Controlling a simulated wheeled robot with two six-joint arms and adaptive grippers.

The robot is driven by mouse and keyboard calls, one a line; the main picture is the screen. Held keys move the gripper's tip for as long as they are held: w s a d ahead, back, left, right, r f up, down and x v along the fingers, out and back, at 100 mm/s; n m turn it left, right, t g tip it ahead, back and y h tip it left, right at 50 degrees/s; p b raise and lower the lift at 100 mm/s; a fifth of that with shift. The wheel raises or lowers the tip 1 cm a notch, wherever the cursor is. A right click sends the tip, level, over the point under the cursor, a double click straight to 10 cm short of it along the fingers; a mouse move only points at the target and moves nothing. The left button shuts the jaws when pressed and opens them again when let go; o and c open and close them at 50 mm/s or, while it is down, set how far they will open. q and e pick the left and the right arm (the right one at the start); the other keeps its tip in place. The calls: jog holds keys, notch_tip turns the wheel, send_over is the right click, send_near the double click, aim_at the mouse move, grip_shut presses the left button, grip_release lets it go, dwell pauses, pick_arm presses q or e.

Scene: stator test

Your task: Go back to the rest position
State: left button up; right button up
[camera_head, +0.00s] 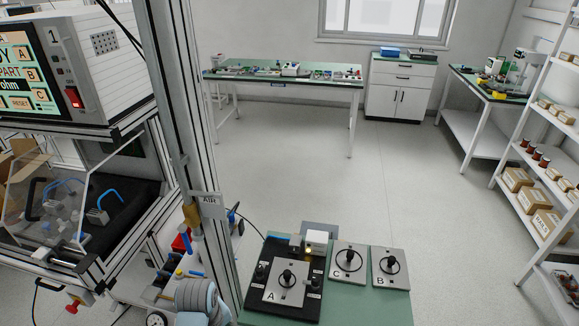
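Neither of my grippers shows in the camera_head view. A rounded grey-blue part (197,300) at the bottom edge, left of the green table, may be a link of my arm; I cannot tell. On the green-topped table (360,308), plate A (277,292) sits on a black fixture (257,307) with black knobs. Plate C (346,271) and plate B (387,281) lie side by side to its right. Each plate carries a dark round part with an upright pin. What my grippers hold is hidden.
A test cabinet (105,75) with a screen and red switch stands at the left above a clear-covered bay (45,195). An aluminium post (180,120) rises beside it. Shelves (540,165) with boxes line the right. The floor (330,180) is open up to the back bench (300,84).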

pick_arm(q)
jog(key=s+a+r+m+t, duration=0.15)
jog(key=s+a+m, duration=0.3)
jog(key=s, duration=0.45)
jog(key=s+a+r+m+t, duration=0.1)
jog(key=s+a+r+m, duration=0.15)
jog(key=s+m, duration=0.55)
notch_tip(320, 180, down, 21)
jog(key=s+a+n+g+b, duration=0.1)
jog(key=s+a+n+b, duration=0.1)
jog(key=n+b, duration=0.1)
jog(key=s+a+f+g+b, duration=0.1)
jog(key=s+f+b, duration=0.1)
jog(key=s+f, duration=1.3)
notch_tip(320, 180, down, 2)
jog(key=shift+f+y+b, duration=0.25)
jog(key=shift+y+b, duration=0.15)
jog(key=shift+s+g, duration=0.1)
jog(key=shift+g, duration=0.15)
